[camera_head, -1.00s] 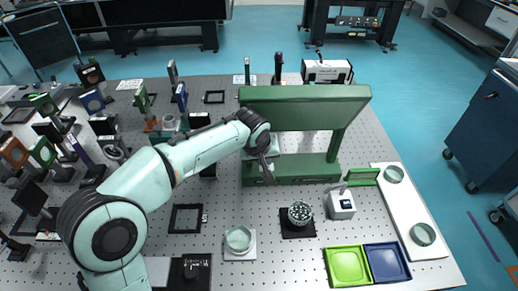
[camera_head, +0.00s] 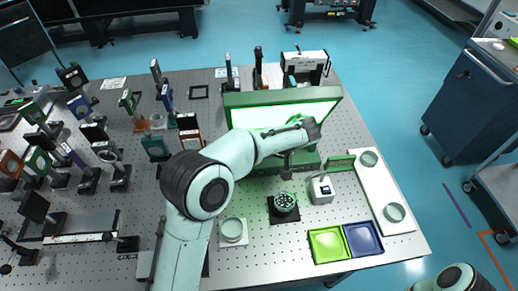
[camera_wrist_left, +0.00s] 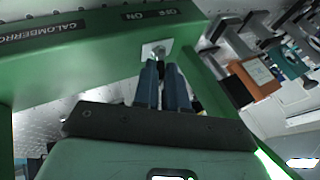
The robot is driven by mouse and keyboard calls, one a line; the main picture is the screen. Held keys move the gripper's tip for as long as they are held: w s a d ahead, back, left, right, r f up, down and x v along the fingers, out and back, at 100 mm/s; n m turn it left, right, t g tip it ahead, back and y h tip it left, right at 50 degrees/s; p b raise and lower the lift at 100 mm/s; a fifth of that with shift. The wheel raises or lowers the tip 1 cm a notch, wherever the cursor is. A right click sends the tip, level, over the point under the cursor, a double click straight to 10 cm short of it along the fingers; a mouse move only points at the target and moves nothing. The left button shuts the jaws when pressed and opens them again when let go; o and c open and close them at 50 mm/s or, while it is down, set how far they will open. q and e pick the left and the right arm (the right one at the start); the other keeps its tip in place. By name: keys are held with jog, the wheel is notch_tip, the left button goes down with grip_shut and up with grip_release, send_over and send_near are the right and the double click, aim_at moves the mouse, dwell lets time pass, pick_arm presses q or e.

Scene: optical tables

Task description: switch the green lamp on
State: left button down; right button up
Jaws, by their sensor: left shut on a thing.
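The green lamp (camera_head: 262,98) stands on the optical table, with a bright white-green glow under its top bar. In the left wrist view its green base (camera_wrist_left: 90,62) carries an "OFF ON" label (camera_wrist_left: 150,14) beside a small metal switch plate (camera_wrist_left: 157,47). My left gripper (camera_head: 287,172) is at the front of the lamp's base; in the wrist view its fingers (camera_wrist_left: 160,68) are close together at the switch plate, shut on the switch lever, which they mostly hide. My arm covers part of the lamp. My right gripper is out of view.
In front of the lamp are a round dark part (camera_head: 285,202), a white box (camera_head: 321,188), a glass dish (camera_head: 233,230), and green (camera_head: 328,244) and blue (camera_head: 363,238) trays. A white board (camera_head: 385,195) lies at right. Many optic mounts crowd the left.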

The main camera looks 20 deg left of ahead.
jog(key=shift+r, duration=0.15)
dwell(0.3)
pick_arm(q)
jog(key=c, duration=1.5)
grip_release()
jog(key=shift+d, duration=0.1)
jog(key=shift+o, duration=0.2)
jog(key=w+p+v, duration=0.1)
jog(key=v, duration=1.2)
jog(key=shift+s+d, duration=0.25)
jog(key=shift+s, duration=0.05)
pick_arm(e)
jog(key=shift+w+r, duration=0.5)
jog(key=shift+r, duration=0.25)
